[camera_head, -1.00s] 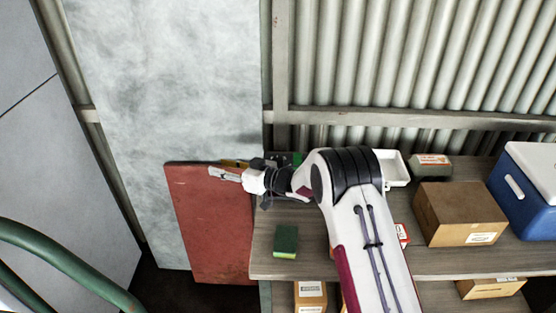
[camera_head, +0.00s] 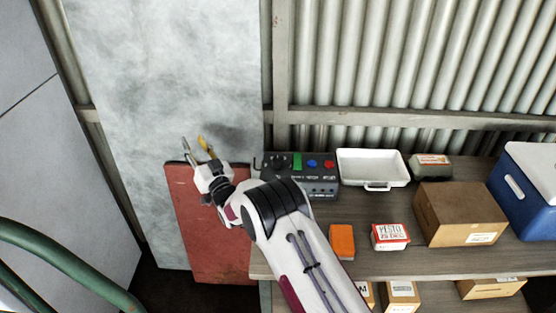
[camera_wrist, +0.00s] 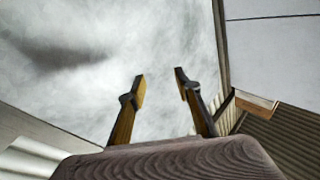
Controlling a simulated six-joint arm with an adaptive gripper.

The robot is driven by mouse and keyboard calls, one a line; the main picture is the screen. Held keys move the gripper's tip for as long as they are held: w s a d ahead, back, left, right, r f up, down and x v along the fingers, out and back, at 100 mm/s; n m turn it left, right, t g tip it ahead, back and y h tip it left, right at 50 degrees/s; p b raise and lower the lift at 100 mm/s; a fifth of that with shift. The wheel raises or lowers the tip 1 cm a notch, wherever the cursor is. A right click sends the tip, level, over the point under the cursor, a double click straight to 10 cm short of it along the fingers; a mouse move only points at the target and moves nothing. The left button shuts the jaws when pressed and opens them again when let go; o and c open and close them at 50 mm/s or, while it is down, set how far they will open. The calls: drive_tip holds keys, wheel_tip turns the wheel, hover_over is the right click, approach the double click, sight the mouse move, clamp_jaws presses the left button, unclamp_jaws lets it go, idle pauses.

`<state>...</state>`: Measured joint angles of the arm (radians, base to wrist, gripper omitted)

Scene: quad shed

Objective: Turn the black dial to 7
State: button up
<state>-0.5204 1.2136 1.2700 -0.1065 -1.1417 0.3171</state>
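A dark control box (camera_head: 318,178) sits at the back left of the shelf, against the corrugated wall. Its black dial (camera_head: 277,163) is at the left end of its top, beside a green part, a blue button and a red button. The dial's numbers and pointer are too small to read. My gripper (camera_head: 195,143) is left of the box, beyond the shelf's left edge, in front of the grey panel and apart from the dial. In the wrist view my gripper (camera_wrist: 160,78) has its two fingers spread with nothing between them.
A white tray (camera_head: 372,167) stands right of the box. An orange block (camera_head: 342,241), a pesto box (camera_head: 390,237), a cardboard box (camera_head: 460,212) and a blue cooler (camera_head: 524,195) stand on the shelf. A red board (camera_head: 205,255) leans left of the shelf.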

drive_tip(key=m+t+h, duration=0.2)
drive_tip(key=m+g+h, duration=0.4)
drive_tip(key=m+h, duration=0.6)
drive_tip(key=h, duration=1)
approach(275, 162)
drive_tip(key=x, duration=0.4)
drive_tip(key=shift+w+a, duration=0.15)
drive_tip(key=shift+a, duration=0.15)
drive_tip(key=shift+d, duration=0.25)
drive_tip(key=shift+n, duration=0.4)
drive_tip(key=shift+x, duration=3.8)
